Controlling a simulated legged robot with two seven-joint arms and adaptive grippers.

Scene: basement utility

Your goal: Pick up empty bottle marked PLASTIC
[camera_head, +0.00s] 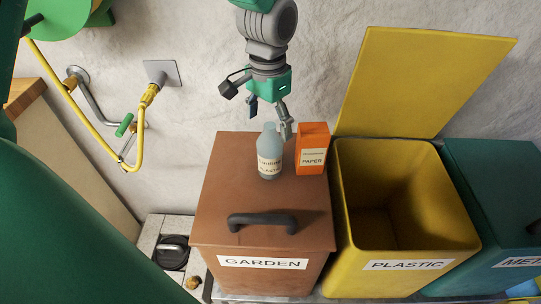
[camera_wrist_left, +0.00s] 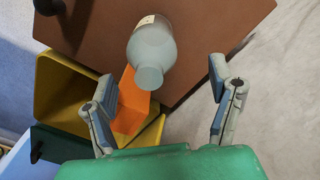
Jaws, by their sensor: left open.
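The empty bottle (camera_head: 270,150) is pale grey-blue and see-through, with a PLASTIC label. It stands upright on the brown lid of the GARDEN bin (camera_head: 225,180), just left of an orange PAPER box (camera_head: 312,140). My left gripper (camera_head: 270,122) is open and empty, at the top of the bottle as the head view shows it. In the left wrist view the bottle (camera_wrist_left: 152,50) lies ahead, beyond the open fingers (camera_wrist_left: 165,105), with its neck toward the camera. I see no contact. My right gripper is not in view.
A yellow PLASTIC bin (camera_head: 450,225) stands open and looks empty, its lid (camera_head: 425,75) raised against the wall. A dark green bin (camera_head: 490,190) is at the right. A black handle (camera_head: 262,222) sits on the GARDEN lid. A yellow hose (camera_head: 140,140) hangs at the left wall.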

